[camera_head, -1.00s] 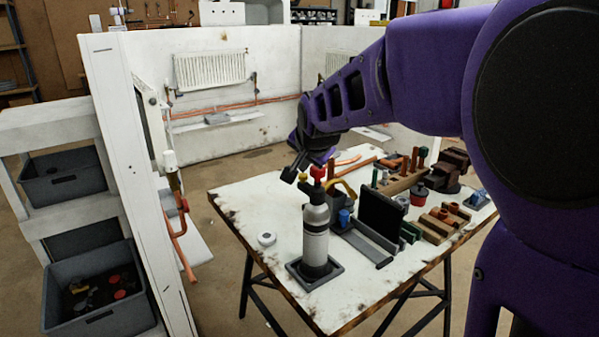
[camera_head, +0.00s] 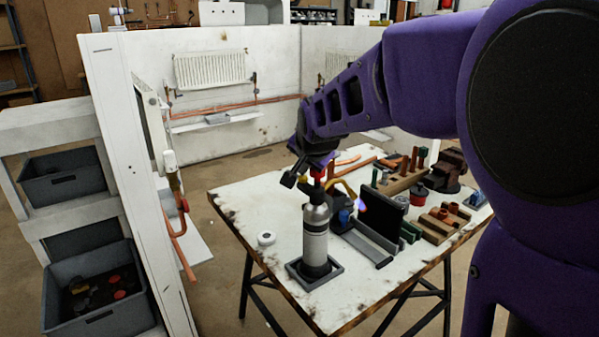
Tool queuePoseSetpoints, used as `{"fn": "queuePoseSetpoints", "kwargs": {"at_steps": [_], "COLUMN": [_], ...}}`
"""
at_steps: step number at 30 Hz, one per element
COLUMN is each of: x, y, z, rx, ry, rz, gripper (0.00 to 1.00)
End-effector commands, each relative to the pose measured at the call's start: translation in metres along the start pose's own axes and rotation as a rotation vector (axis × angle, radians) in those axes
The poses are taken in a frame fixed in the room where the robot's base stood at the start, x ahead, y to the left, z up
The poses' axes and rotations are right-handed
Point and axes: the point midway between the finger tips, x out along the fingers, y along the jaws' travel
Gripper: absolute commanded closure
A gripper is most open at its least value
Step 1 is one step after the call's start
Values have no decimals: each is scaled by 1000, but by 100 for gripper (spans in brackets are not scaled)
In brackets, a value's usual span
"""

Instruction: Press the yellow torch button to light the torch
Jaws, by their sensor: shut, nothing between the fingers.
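The torch is a silver and dark gas canister (camera_head: 315,240) standing upright in a dark square tray (camera_head: 301,284) on the white table. A red knob (camera_head: 318,173) sits at its top, with a brass-yellow burner tube (camera_head: 345,186) bending to the right. A small blue-violet flame (camera_head: 362,205) shows at the tube's end. The yellow button (camera_head: 305,187) shows in part at the canister's top left. My gripper (camera_head: 290,180) is shut and empty, tilted down close beside the button; I cannot tell whether it touches.
A black upright panel (camera_head: 383,214) stands just right of the flame. Wooden blocks with copper fittings (camera_head: 440,222) and a dark vise (camera_head: 449,171) fill the table's right side. A white roll (camera_head: 266,239) lies left of the torch. The table's front left is mostly clear.

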Motion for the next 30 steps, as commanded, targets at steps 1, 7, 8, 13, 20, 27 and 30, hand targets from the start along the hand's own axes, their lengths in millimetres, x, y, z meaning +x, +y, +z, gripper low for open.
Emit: {"fn": "queuePoseSetpoints", "kwargs": {"at_steps": [1,7,8,13,20,27,30], "x": [0,-6,-8,-12,-12,-19,-26], "y": [1,-4,-5,-9,-9,-14,-19], "z": [1,-4,-5,-9,-9,-14,-19], "rx": [0,0,0,0,0,0,0], "ry": [-3,-2,-1,-1,-1,0,0], "rz": [3,2,2,2,1,1,0], "gripper": [100,100,100,100,100,100,100]}}
